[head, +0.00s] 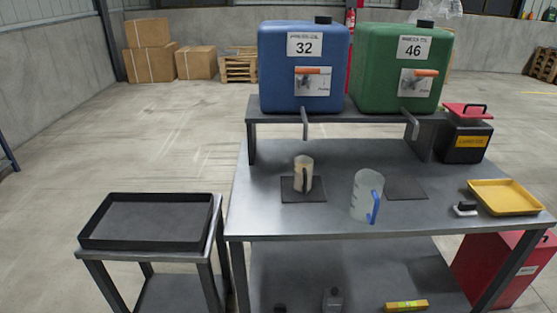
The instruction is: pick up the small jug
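The small jug (301,172), beige with a dark handle towards the front, stands upright on a dark square mat (290,196) on the metal table (270,220). A larger translucent jug (364,193) with a blue handle stands to its right and nearer the front edge. Neither of my grippers shows in the head view.
A blue tank (285,50) and a green tank (380,75) stand on a raised shelf (350,115) behind the jugs, with spouts hanging down. An empty dark mat (406,188), a yellow tray (506,197) and a red-lidded black box (466,143) are right. A black tray (150,244) is left.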

